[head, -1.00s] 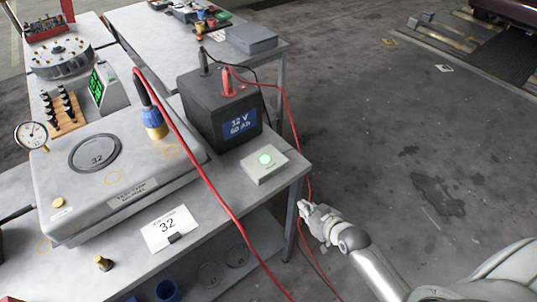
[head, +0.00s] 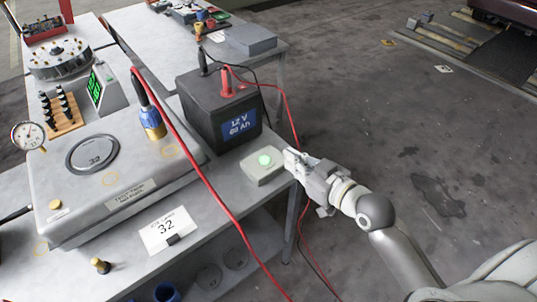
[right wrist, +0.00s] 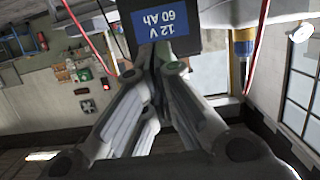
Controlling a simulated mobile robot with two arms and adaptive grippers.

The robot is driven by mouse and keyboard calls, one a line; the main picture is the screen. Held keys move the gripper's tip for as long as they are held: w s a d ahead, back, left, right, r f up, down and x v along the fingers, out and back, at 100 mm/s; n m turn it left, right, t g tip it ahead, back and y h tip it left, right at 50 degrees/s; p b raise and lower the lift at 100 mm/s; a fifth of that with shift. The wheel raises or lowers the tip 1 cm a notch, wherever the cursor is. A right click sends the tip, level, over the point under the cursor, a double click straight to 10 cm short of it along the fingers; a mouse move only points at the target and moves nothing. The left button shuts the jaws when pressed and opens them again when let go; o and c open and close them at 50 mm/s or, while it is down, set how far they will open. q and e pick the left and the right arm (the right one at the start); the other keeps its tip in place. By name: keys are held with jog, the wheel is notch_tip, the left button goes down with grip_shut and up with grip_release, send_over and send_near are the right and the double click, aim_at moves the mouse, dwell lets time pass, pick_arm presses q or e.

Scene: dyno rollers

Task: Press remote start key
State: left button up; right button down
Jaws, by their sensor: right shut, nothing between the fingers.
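The remote start key looks to be the round, glowing green button (head: 265,160) on a small pale box (head: 262,173) at the bench's right corner. My right gripper (head: 288,158) is shut and empty. In the head view its tips are at the right edge of the box, close beside the button; I cannot tell whether they touch it. In the right wrist view the shut fingers (right wrist: 160,55) point toward the black battery, and the button is not visible. My left gripper is not in view.
The black battery (head: 202,107) labelled 12 V 60 Ah stands behind the box, with a red and a black cable. A red hose (head: 215,190) crosses the bench. Open floor lies right.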

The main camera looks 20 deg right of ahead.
jog(key=shift+w, duration=0.1)
jog(key=p, duration=0.2)
send_over(269, 165)
notch_tip(269, 165, down, 2)
jog(key=shift+w+a+f, duration=0.1)
jog(key=shift+w+f, duration=0.05)
notch_tip(269, 165, down, 3)
jog(key=shift+r, duration=0.1)
jog(key=shift+f, duration=0.65)
jog(key=shift+f, duration=0.15)
